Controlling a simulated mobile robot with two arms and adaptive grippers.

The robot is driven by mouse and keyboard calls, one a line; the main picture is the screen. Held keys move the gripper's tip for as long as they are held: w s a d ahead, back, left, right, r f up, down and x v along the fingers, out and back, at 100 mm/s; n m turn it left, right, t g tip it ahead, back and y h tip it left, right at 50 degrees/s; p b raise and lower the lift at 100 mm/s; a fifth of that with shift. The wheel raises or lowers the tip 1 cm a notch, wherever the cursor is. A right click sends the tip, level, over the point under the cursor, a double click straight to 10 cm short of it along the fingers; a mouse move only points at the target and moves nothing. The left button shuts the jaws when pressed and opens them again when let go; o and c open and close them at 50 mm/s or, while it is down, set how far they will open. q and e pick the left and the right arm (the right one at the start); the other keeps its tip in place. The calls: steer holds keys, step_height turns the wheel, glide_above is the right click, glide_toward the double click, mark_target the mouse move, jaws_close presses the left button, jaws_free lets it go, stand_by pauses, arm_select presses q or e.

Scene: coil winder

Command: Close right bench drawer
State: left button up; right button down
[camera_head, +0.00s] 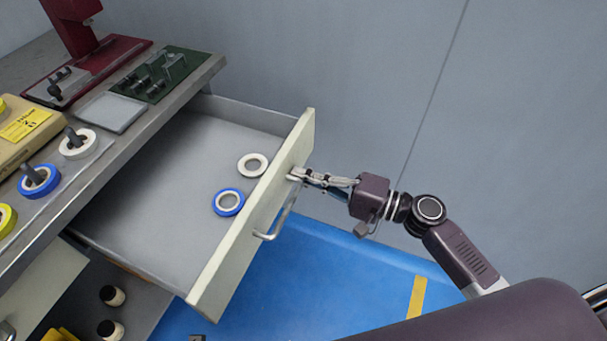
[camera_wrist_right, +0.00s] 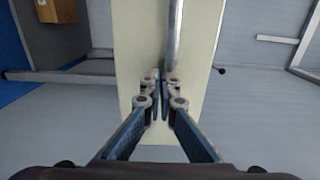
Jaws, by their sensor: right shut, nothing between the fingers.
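The right bench drawer (camera_head: 150,205) stands pulled out from under the bench, with a cream front panel (camera_head: 252,218) and a metal bar handle (camera_head: 278,218). A white tape ring (camera_head: 253,165) and a blue tape ring (camera_head: 229,202) lie inside it. My right gripper (camera_head: 298,176) is shut and empty, its fingertips at the outer face of the panel, near the far end of the handle. In the right wrist view the closed fingertips (camera_wrist_right: 160,85) are against or just short of the cream panel (camera_wrist_right: 140,50), beside the handle bar (camera_wrist_right: 174,35). My left gripper is not clearly visible.
The bench top (camera_head: 130,130) above the drawer holds a green fixture (camera_head: 160,75), a grey tray (camera_head: 112,112), a red stand (camera_head: 85,65) and several tape rolls on pegs. A blue floor mat (camera_head: 330,285) lies below. A grey wall (camera_head: 330,60) rises behind.

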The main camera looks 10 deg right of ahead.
steer(key=b, duration=0.2)
glide_toward(190, 148)
steer(key=s+d+r, duration=0.1)
steer(key=d+r, duration=0.1)
steer(key=s+d+r, duration=0.2)
steer(key=shift+s+d+r, duration=0.1)
steer(key=shift+s+d, duration=0.15)
steer(key=shift+s, duration=0.05)
steer(key=b+x, duration=0.1)
steer(key=x, duration=0.4)
steer(key=shift+w+a, duration=0.1)
steer(key=shift+a, duration=0.1)
steer(key=b+x, duration=0.2)
steer(key=x, duration=0.4)
steer(key=shift+b, duration=0.35)
steer(key=b+x, duration=0.1)
steer(key=x, duration=0.2)
steer(key=shift+w+a+b, duration=0.35)
steer(key=shift+a, duration=0.15)
arm_select(q)
step_height(190, 148, up, 17)
steer(key=w+t, duration=0.1)
arm_select(e)
steer(key=shift+r, duration=0.15)
arm_select(q)
steer(key=shift+w, duration=0.1)
arm_select(e)
steer(key=shift+w+r, duration=0.1)
steer(key=shift+r, duration=0.1)
